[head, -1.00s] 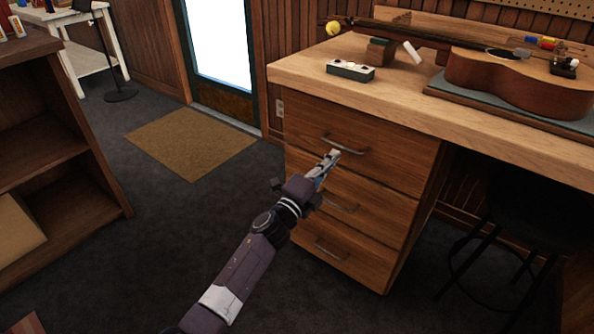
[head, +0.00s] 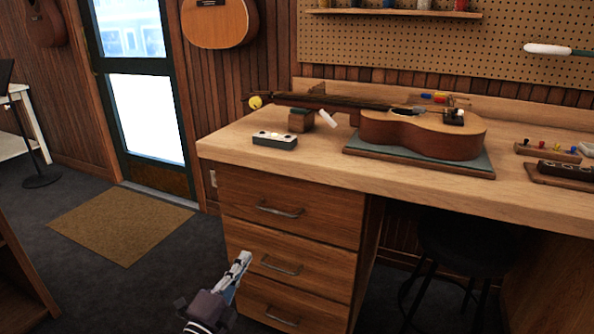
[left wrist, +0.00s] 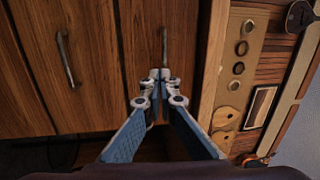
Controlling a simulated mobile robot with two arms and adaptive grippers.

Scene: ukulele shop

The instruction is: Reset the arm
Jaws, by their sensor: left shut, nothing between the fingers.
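My left gripper (head: 243,260) is low in front of the wooden drawer unit (head: 230,222), beside the middle drawer's handle (head: 282,266). In the left wrist view the left gripper (left wrist: 160,75) has its fingertips together, with nothing between them. There the tips overlap the lower end of a drawer handle (left wrist: 165,48); I cannot tell whether they touch it. All the drawers look closed. My right gripper is in neither view.
A workbench (head: 330,172) carries a ukulele (head: 425,132) on a dark mat, a small white-topped box (head: 275,139) and a tray of parts (head: 548,150). A black stool (head: 455,240) stands under it. A doormat (head: 120,222) lies on open floor at left.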

